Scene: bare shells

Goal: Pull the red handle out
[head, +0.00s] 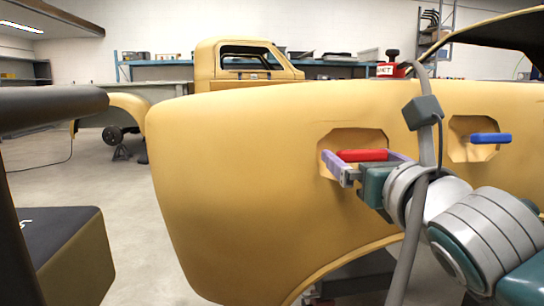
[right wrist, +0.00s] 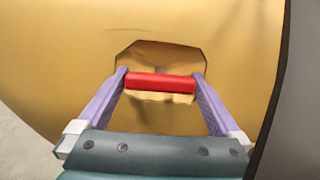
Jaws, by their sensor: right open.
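The red handle (head: 362,155) is a short bar at an angular recess in the yellow body panel (head: 240,150). It also shows in the right wrist view (right wrist: 160,83), lying crosswise in front of the recess. My right gripper (head: 362,160) is open, with its purple fingers at the two ends of the red handle. In the right wrist view the fingertips (right wrist: 161,76) stand at the left and right ends of the bar. I cannot tell whether they touch it. My left gripper is not in view.
A blue handle (head: 491,138) sits in a second recess to the right on the same panel. A grey cable runs down beside my right wrist. A yellow truck cab (head: 247,65) and shelves stand behind. Open floor (head: 110,190) lies left of the panel.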

